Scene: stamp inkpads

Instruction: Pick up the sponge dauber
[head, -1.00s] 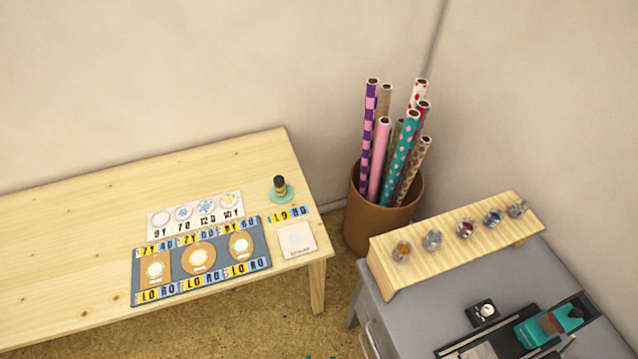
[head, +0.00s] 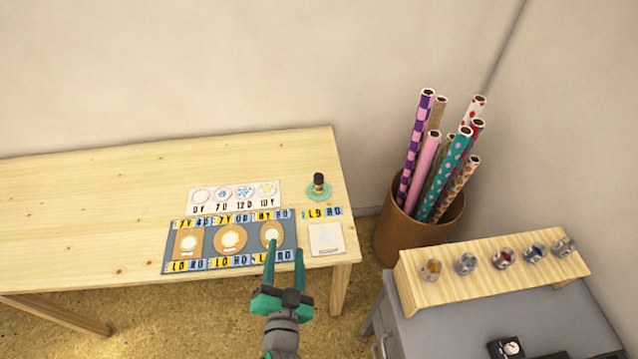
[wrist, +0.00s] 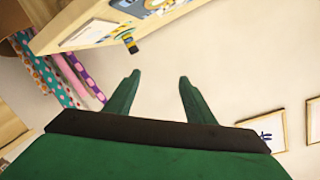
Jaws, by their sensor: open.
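The sponge dauber (head: 318,184) is a small dark upright cylinder with a yellow band. It stands on a round teal coaster (head: 318,193) near the right end of the wooden table. In the wrist view the dauber (wrist: 130,43) shows small, beyond the fingertips and left of centre. My gripper (head: 285,248) has green fingers, open and empty. In the head view its fingertips overlap the front right of the dark mat, below and left of the dauber. The fingers are apart from the dauber.
A dark mat (head: 209,243) with inkpads and number labels lies on the table (head: 90,200), beside a white card (head: 325,238). Right of the table stand a brown bin (head: 395,237) of wrapping rolls and a grey cabinet with a wooden rack (head: 420,300) of small jars.

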